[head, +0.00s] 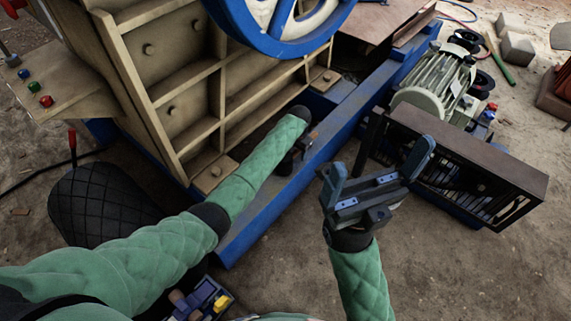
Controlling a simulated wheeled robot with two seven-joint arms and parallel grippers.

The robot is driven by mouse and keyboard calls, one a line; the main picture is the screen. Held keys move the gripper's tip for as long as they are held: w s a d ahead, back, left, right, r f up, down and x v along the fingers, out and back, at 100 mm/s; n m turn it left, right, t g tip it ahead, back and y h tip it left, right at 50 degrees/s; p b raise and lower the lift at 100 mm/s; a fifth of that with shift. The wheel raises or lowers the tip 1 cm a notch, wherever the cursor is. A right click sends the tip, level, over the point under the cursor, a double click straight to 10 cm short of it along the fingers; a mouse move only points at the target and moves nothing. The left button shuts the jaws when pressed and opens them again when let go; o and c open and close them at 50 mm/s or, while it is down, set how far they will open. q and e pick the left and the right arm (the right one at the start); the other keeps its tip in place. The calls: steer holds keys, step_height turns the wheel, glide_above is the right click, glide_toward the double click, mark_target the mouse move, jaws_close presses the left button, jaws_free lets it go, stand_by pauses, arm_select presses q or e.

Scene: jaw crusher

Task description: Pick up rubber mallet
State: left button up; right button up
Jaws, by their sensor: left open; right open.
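I cannot make out a rubber mallet for certain in the head view. My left arm reaches across to the crusher's blue base frame (335,130). My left gripper (304,148) is small and dark, partly hidden by the wrist, and open just above that frame, with nothing visible in it. My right gripper (379,162) is nearer, with its two fingers spread wide. It is open and empty, just to the right of the blue frame and left of the dark slatted guard box.
The beige ribbed crusher body (190,85) and blue-rimmed flywheel (285,20) fill the upper left and middle. A motor (437,82) and guard box (470,150) stand at right. A black quilted object (100,205) is at left. The lower-right ground is clear.

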arm_select(q)
steer(key=shift+c, duration=0.2)
jaws_close()
steer(key=shift+r, duration=0.1)
